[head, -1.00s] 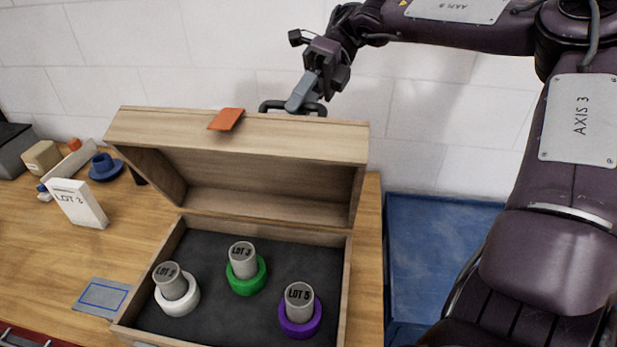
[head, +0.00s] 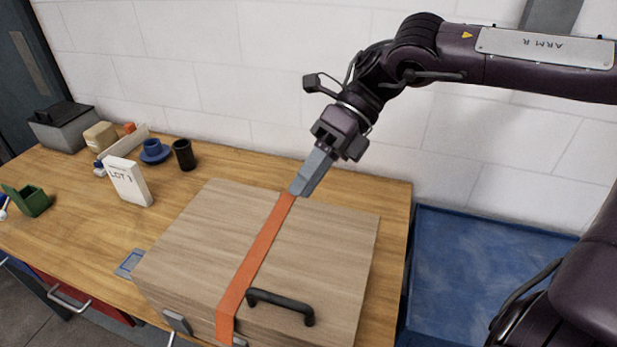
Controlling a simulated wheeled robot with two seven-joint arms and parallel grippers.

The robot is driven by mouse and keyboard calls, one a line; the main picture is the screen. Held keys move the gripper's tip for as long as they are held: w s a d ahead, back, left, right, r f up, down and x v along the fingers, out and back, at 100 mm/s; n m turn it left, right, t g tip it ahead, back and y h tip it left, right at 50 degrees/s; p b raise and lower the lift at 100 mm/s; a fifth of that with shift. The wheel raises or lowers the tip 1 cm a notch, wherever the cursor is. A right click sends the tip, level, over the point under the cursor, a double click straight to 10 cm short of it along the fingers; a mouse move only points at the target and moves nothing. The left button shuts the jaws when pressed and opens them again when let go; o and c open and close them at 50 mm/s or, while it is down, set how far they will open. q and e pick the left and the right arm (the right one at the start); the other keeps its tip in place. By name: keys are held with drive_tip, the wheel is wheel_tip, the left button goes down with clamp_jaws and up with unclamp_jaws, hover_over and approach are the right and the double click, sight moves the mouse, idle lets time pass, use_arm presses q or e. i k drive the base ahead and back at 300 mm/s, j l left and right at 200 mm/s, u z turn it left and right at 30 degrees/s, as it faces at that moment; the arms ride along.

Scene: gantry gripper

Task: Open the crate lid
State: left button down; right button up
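The wooden crate (head: 170,300) stands on the bench with its lid (head: 335,240) down. An orange strap (head: 258,255) runs over the lid from the back edge to the front. A black handle (head: 280,303) is on the lid near the front, right of the strap. My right gripper (head: 297,190) reaches down at the lid's back edge, its grey fingertips at the strap's far end. From this side I cannot tell whether its fingers are apart or hold the strap. The crate's inside is hidden. My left gripper is out of view.
A white LOT 3 card (head: 128,182), a black cup (head: 184,155), a blue cup on a saucer (head: 153,152) and a green holder (head: 30,200) stand left of the crate. A blue surface (head: 470,280) lies to the right. The wall is close behind.

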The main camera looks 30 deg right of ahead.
sight(273, 268)
drive_tip(key=k+j, duration=0.7)
drive_tip(key=k, duration=0.2)
